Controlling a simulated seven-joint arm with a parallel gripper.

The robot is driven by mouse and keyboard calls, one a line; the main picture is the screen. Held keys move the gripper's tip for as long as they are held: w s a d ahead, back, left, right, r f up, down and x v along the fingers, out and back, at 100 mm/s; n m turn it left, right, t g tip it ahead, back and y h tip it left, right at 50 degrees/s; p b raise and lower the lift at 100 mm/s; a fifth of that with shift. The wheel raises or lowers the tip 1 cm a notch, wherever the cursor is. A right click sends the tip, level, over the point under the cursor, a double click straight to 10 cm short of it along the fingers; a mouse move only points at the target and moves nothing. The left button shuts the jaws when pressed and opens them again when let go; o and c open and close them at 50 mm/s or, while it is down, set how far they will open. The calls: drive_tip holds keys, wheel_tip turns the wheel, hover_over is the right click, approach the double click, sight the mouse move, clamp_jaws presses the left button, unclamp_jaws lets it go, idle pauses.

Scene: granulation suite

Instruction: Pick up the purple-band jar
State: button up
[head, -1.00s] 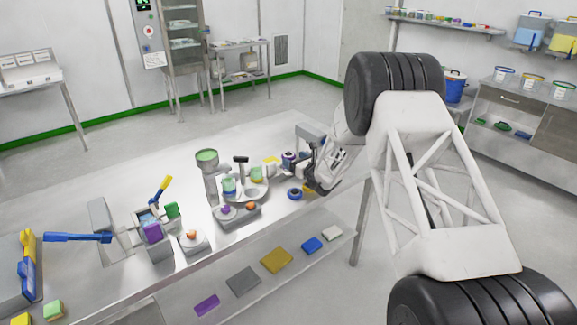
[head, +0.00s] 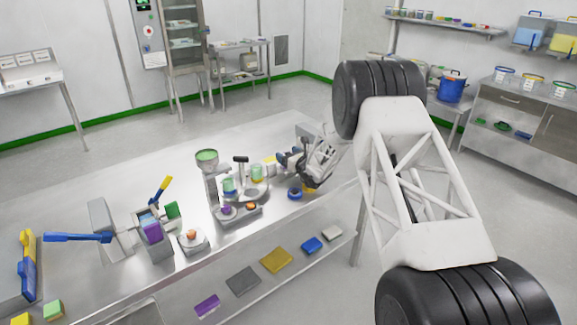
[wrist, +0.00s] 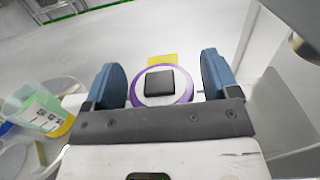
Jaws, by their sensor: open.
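The purple-band jar (wrist: 162,97) shows in the wrist view from above, with a pale lid, a purple ring and a dark square on top. It lies between the two blue fingers of my gripper (wrist: 165,80), with small gaps visible on both sides. My gripper is open. In the head view my gripper (head: 289,158) is low over the right end of the steel bench, and the jar is hidden or too small to make out there.
A blue-ringed item (head: 295,194) sits near the bench's front edge, close to my gripper. A yellow piece (wrist: 163,59) lies just beyond the jar. A beaker with green and yellow contents (wrist: 40,112) stands to the left. A stand with a green-topped cup (head: 207,156) is further left.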

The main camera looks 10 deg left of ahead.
drive_tip(key=shift+c, duration=0.4)
drive_tip(key=c, duration=0.8)
